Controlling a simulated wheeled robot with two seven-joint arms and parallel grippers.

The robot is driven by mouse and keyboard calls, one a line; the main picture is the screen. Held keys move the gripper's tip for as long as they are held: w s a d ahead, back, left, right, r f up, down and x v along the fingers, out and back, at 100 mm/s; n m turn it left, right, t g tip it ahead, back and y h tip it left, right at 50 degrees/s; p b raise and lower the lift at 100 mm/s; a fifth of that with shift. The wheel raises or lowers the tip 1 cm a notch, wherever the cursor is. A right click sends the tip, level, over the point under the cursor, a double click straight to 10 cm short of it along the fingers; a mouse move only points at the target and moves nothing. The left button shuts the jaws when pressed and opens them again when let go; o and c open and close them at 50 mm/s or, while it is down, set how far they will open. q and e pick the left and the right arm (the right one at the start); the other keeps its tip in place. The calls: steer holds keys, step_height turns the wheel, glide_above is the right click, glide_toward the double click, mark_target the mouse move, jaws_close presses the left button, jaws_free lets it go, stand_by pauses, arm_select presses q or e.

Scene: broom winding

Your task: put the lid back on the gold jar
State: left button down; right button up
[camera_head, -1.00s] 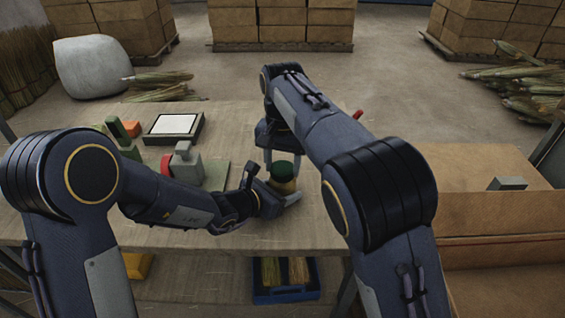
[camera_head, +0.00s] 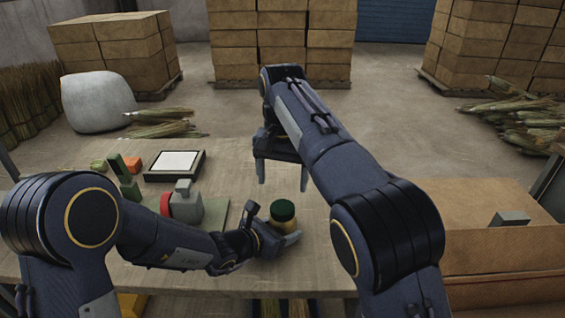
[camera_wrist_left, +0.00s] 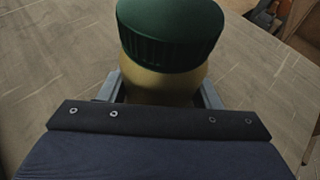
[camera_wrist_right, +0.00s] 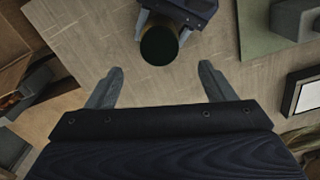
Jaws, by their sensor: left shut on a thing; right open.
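The gold jar (camera_head: 285,229) stands upright on the table with the dark green lid (camera_head: 283,211) seated on its mouth. In the left wrist view the jar (camera_wrist_left: 160,86) and the ribbed lid (camera_wrist_left: 170,35) show close up, and the lid looks level. My left gripper (camera_head: 284,240) is shut around the jar's body, below the lid. My right gripper (camera_head: 283,182) is open and empty, above and behind the jar, apart from the lid. The right wrist view shows the lid (camera_wrist_right: 159,45) from above, beyond the open fingertips.
A cardboard box (camera_head: 500,260) is at right. Table behind the jar is clear.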

step_height(320, 180, up, 4)
steer(key=shift+r, duration=0.25)
arm_select(q)
steer(key=shift+c, duration=1.9)
jaws_free()
steer(key=v, duration=0.7)
steer(key=shift+s+a+r, duration=0.15)
steer(key=shift+s+a, duration=0.1)
steer(key=shift+a, duration=0.05)
arm_select(e)
steer(key=shift+r, duration=0.15)
